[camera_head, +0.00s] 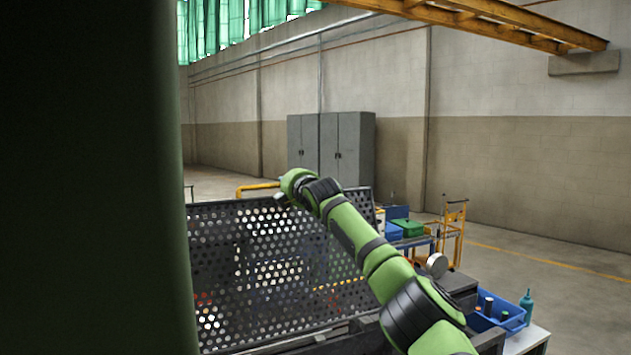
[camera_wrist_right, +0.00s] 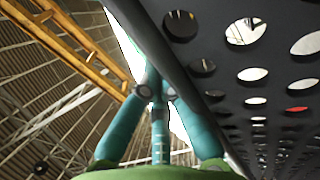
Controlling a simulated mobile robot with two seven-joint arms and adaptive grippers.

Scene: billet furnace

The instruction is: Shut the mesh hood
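The mesh hood (camera_head: 262,262) is a dark perforated panel, standing steeply raised in the lower middle of the head view. Its left part is hidden. My right arm reaches across in front of it, and my right gripper (camera_head: 282,192) is at its top edge. In the right wrist view the hood (camera_wrist_right: 232,80) fills the right side, seen from close up. The teal fingers of my right gripper (camera_wrist_right: 155,85) converge right beside the hood's rim. I cannot tell whether they touch or grip it. My left gripper is not in view.
A dark shape close to the camera blocks the left of the head view. Right of the hood are a blue bin (camera_head: 500,312), a teal bottle (camera_head: 526,306) and a yellow trolley (camera_head: 452,228). Grey cabinets (camera_head: 332,145) stand behind. The floor at the right is clear.

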